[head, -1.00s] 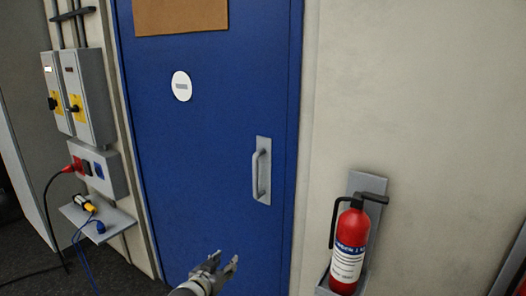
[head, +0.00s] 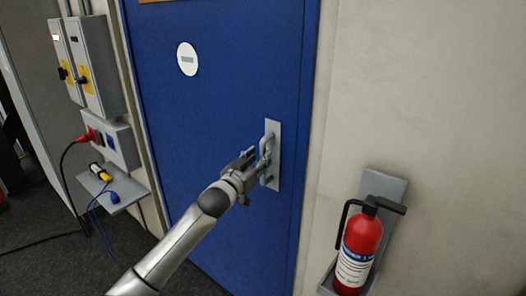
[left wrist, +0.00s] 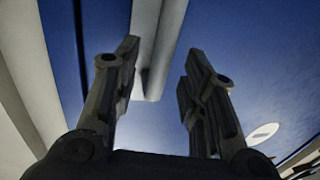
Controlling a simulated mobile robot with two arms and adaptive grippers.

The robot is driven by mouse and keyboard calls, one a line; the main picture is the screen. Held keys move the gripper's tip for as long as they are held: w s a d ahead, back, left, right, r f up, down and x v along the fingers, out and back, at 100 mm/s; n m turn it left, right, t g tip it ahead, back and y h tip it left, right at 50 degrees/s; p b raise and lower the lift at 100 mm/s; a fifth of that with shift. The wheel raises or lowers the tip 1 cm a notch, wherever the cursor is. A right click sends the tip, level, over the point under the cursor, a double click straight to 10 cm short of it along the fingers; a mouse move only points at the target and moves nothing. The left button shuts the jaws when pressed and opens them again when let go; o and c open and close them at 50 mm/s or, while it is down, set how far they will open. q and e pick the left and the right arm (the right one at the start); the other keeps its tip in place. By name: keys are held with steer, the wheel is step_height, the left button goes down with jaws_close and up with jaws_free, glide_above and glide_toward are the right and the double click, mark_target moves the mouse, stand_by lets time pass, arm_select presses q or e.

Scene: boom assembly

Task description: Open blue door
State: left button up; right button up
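The blue door (head: 215,105) stands shut in its frame in the head view. Its grey pull handle (head: 269,147) sits on a metal plate (head: 275,131) near the door's right edge. My left gripper (head: 257,158) is at the handle, its fingers partly covering it. In the left wrist view the two fingers (left wrist: 158,75) are spread apart, with the handle bar (left wrist: 156,60) showing beyond and between them, nearer the left finger. I cannot tell whether a finger touches the bar. My right gripper is not in view.
A red fire extinguisher (head: 361,246) hangs in a bracket on the wall right of the door. Grey switch boxes (head: 97,70) and a socket box (head: 117,143) are on the left, above a small shelf (head: 124,190) with cables. A round white sign (head: 187,59) is on the door.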

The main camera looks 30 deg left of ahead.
mark_target(261, 155)
arm_select(q)
steer(key=shift+w+a+r, duration=0.15)
steer(key=shift+w, duration=1.1)
steer(key=shift+w+p, duration=0.3)
steer(key=c, duration=0.7)
jaws_close()
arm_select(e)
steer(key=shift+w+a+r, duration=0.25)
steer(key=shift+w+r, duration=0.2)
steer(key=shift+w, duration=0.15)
